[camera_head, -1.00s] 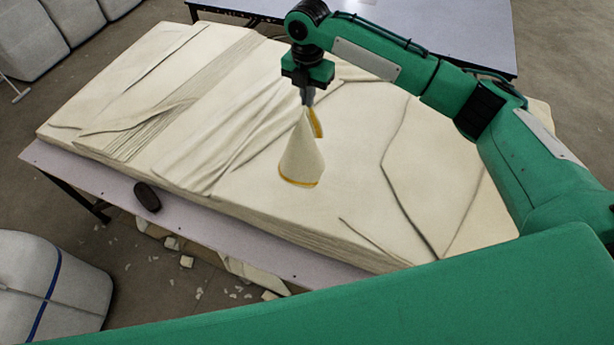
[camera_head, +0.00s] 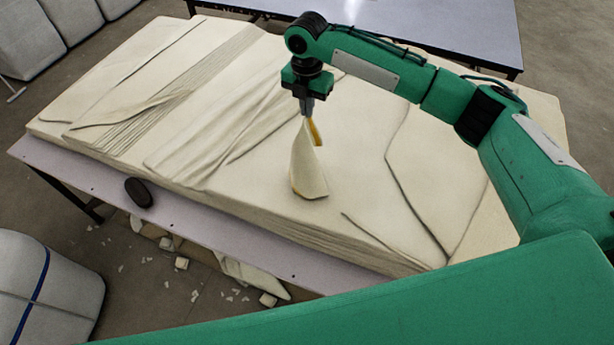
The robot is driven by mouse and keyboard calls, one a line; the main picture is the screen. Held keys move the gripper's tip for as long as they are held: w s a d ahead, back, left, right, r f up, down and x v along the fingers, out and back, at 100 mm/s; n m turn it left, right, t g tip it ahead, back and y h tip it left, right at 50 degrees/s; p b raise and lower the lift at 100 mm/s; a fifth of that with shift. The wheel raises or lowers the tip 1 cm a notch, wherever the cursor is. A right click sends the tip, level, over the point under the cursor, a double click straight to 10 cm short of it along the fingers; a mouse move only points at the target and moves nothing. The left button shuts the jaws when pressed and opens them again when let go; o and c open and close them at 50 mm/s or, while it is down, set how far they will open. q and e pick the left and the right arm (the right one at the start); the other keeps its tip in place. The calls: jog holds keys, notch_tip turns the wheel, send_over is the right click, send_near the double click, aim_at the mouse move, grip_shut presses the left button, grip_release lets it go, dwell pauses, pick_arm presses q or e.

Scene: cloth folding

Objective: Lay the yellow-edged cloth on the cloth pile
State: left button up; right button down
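The yellow-edged cloth (camera_head: 308,172) is cream with a yellow border and hangs in a cone-like fold from my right gripper (camera_head: 306,112). The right gripper is shut on its upper part. The cloth hangs over the middle of the cloth pile (camera_head: 360,190); I cannot tell whether its lower edge touches the pile. The pile is a broad, thick stack of cream cloth with creases and folds. My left gripper is not in view; a large green link of mine crosses the bottom of the picture.
The pile lies on a pale table (camera_head: 90,178), with a dark oval object (camera_head: 138,192) near its front edge. Scraps litter the floor below. A wrapped grey bale (camera_head: 45,285) stands at lower left, and another table (camera_head: 420,30) stands behind.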

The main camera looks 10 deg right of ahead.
jog(key=shift+f, duration=0.35)
jog(key=w+a+r+m, duration=0.1)
jog(key=w+a+m, duration=0.1)
jog(key=w+m, duration=0.4)
jog(key=w+a+r+m, duration=0.1)
jog(key=w+a+m, duration=0.2)
jog(key=w+m, duration=0.3)
jog(key=shift+w+r, duration=0.3)
jog(key=shift+w, duration=1.65)
jog(key=shift+m, duration=0.3)
